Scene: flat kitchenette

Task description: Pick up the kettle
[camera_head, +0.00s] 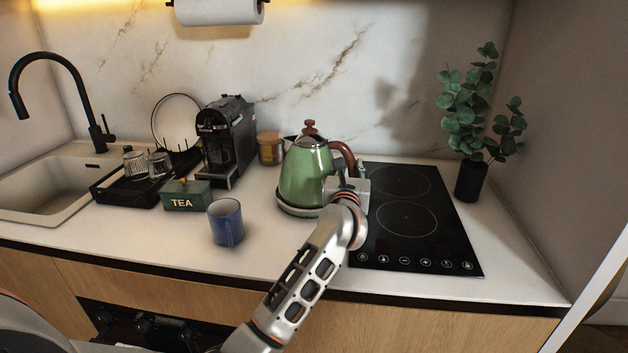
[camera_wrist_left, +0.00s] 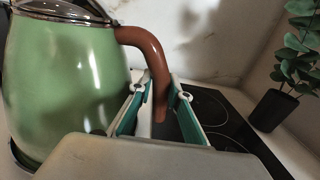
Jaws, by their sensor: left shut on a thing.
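The green kettle (camera_head: 305,176) with a brown handle and lid knob stands upright on its base (camera_head: 297,210) on the counter, left of the cooktop. My left gripper (camera_head: 347,182) is at the right side of the kettle, at its handle. In the left wrist view the kettle's body (camera_wrist_left: 62,85) fills the left side. There the two fingers of my left gripper (camera_wrist_left: 160,108) are on either side of the lower end of the brown handle (camera_wrist_left: 150,50), shut on it. My right gripper is not in view.
A black cooktop (camera_head: 415,225) lies right of the kettle, with a potted plant (camera_head: 470,180) beyond it. A blue mug (camera_head: 226,225), a green tea box (camera_head: 186,194), a coffee machine (camera_head: 226,140) and a dish rack (camera_head: 125,190) stand to the left. The front counter strip is clear.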

